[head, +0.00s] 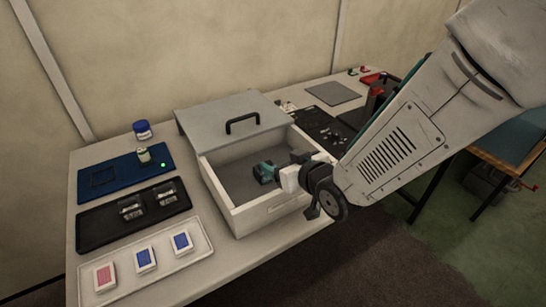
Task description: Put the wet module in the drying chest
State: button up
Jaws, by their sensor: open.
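The grey chest (262,213) stands on the table with its lid (222,115) slid or set back, so its inside shows open. My gripper (266,172) reaches in from the right, over the chest's opening. Its dark and teal jaws are open, and I see nothing clearly held between them. I cannot tell how far above the chest floor they are. A small pale-topped module (143,155) sits on the blue mat (110,170) at the left, near a green light. I cannot tell from its look whether it is the wet one.
A black tray (95,227) holds two clear-and-dark modules, and a white tray (193,262) holds red and blue packets. A dark mat (313,120) with small parts and a grey plate (321,93) lie beyond the chest.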

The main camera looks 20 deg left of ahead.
jog(key=v, duration=0.4)
jog(key=shift+s+d+r, duration=0.15)
jog(key=shift+s+d, duration=0.1)
jog(key=shift+d, duration=0.05)
jog(key=d+r+m+g+h, duration=0.1)
jog(key=d+r+m+h, duration=0.25)
jog(key=d, duration=0.95)
jog(key=d+r+m+g+h, duration=0.15)
jog(key=d+r+h, duration=0.3)
jog(key=d, duration=0.75)
jog(key=s+d+r+m+g+h, duration=0.1)
jog(key=s+d+r+m+g, duration=0.1)
jog(key=s+d, duration=0.4)
jog(key=s+d+r+m+g+h, duration=0.1)
jog(key=s+d, duration=0.5)
jog(key=s, duration=0.6)
jog(key=shift+s+r+m+g, duration=0.35)
jog(key=shift+r+m+g, duration=0.4)
jog(key=shift+m+g, duration=0.25)
